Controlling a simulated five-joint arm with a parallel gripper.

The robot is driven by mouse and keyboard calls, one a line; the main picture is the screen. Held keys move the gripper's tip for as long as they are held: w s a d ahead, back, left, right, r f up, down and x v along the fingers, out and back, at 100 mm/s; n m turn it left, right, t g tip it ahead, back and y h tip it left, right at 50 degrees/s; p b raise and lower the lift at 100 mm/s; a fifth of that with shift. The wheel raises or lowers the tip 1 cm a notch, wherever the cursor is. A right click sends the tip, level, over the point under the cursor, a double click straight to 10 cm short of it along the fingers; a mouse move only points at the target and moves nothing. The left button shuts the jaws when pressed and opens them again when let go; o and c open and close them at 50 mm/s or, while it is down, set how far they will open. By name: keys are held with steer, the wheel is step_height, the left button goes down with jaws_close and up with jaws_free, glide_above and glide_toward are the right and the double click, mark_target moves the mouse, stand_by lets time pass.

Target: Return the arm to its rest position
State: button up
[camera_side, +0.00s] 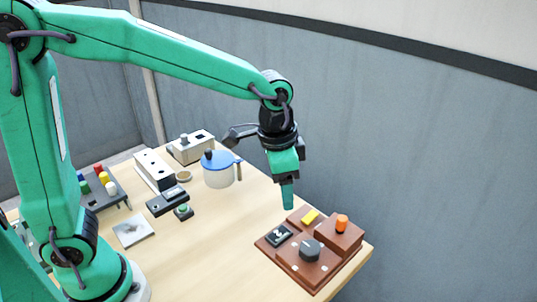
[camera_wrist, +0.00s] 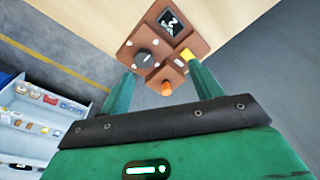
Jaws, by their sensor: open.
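My gripper (camera_side: 287,195) hangs from my green arm, pointing down above the far right part of the table, over the back edge of a brown control box. In the wrist view my gripper (camera_wrist: 160,98) shows two green fingers spread apart with nothing between them. The brown box (camera_side: 312,270) carries a dark knob (camera_side: 309,249), an orange knob (camera_side: 342,222), a yellow block (camera_side: 310,216) and a small dark panel (camera_side: 279,235). The box also shows between and beyond the fingers in the wrist view (camera_wrist: 150,45). The fingers look apart from the box.
A white pot with a blue lid (camera_side: 218,176) stands left of my gripper. Grey boxes (camera_side: 155,170), a small device with a green button (camera_side: 183,211), a metal plate (camera_side: 133,230) and a rack with coloured pegs (camera_side: 104,195) stand further left. Grey walls (camera_side: 420,170) rise behind the table.

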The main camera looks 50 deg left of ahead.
steer(key=s+a+r+n+t, duration=0.2)
steer(key=s+a+n, duration=0.1)
steer(key=s+a, duration=0.4)
steer(key=s+a+r+n+t, duration=0.2)
steer(key=s+a+r+n, duration=0.1)
steer(key=s+a, duration=0.4)
steer(key=shift+s+a+r+n+y, duration=0.2)
steer(key=shift+a+r+n+y, duration=0.1)
steer(key=shift+n, duration=0.1)
